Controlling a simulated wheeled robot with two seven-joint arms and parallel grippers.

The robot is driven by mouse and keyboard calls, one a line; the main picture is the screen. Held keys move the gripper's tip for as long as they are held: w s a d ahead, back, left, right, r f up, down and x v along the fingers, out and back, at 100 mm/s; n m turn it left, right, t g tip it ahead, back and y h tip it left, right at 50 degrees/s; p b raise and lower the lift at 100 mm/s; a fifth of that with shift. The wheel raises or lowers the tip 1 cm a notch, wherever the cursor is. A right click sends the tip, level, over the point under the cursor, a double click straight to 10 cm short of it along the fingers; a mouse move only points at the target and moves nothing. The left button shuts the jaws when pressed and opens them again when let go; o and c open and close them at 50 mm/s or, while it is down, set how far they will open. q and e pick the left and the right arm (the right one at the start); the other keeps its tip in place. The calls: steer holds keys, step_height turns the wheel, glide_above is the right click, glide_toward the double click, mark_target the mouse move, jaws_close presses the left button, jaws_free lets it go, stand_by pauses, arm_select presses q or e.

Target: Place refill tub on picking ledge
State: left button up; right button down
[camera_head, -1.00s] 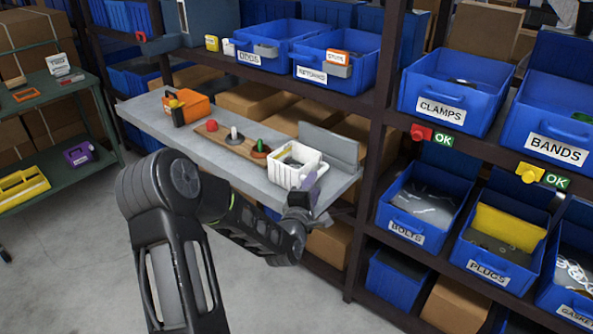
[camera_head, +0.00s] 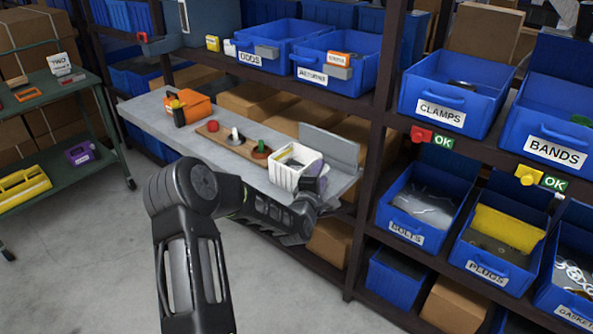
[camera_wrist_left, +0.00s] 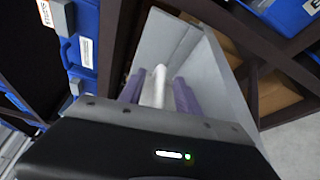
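The refill tub, a white ribbed basket (camera_head: 286,178), is at the right end of the grey picking ledge (camera_head: 150,112). It looks upright; whether its base rests flat on the ledge is hard to tell. My left gripper (camera_head: 316,180) is at the tub's right side, near the ledge's front right corner. In the left wrist view, my purple fingers (camera_wrist_left: 158,92) stand apart on either side of a narrow white piece (camera_wrist_left: 159,84), likely the tub's wall, with thin gaps beside it. My right gripper is not in view.
A wooden board (camera_head: 236,143) with red, white and green knobs lies left of the tub. An orange box (camera_head: 188,106) stands farther left. A grey upright plate (camera_head: 328,147) stands behind the tub. Blue bins (camera_head: 452,90) fill the rack at right.

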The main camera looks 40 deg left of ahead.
arm_select(q)
steer(key=shift+w, duration=0.2)
steer(key=shift+c, duration=0.3)
jaws_close()
stand_by(0.3)
stand_by(0.9)
